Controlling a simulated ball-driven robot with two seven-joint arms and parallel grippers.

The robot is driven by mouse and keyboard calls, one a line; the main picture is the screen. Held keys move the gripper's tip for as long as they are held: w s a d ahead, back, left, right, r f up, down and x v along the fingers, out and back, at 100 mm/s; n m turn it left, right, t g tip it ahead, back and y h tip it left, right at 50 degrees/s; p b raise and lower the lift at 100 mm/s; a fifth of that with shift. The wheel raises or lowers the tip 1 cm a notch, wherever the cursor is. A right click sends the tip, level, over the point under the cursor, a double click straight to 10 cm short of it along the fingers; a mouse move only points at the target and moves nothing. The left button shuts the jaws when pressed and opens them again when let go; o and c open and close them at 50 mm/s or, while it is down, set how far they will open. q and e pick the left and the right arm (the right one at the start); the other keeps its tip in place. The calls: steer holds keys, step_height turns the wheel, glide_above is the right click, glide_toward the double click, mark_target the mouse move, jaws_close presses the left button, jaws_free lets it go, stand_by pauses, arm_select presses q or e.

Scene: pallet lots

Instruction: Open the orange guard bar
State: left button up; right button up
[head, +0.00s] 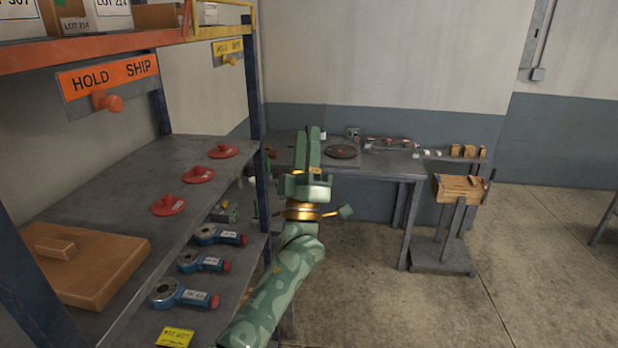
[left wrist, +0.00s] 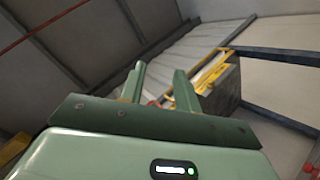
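At the top left of the head view an orange upright piece (head: 187,18) stands at the right end of the orange shelf edge (head: 90,50). It may be part of the orange guard bar; the rest is outside the picture, and I cannot tell whether the bar is open or shut. Below hangs an orange HOLD/SHIP sign (head: 108,78) with an orange knob (head: 107,101). My left gripper (head: 308,136) points up, right of the shelf and apart from it. In the left wrist view its fingers (left wrist: 160,80) are spread and empty. My right gripper is not in view.
A yellow bar (head: 222,3) and yellow HOLD/SHIP sign (head: 228,48) are farther along the rack. A workbench (head: 385,163) stands behind.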

arm_select(q)
step_height(320, 180, down, 7)
steer(key=w+m+g+h, duration=0.1)
steer(key=m+g+h, duration=0.1)
steer(key=m, duration=0.1)
steer(key=shift+w+d+h+b, duration=0.2)
steer(key=shift+w+h+b, duration=0.15)
steer(key=shift+h+b, duration=0.05)
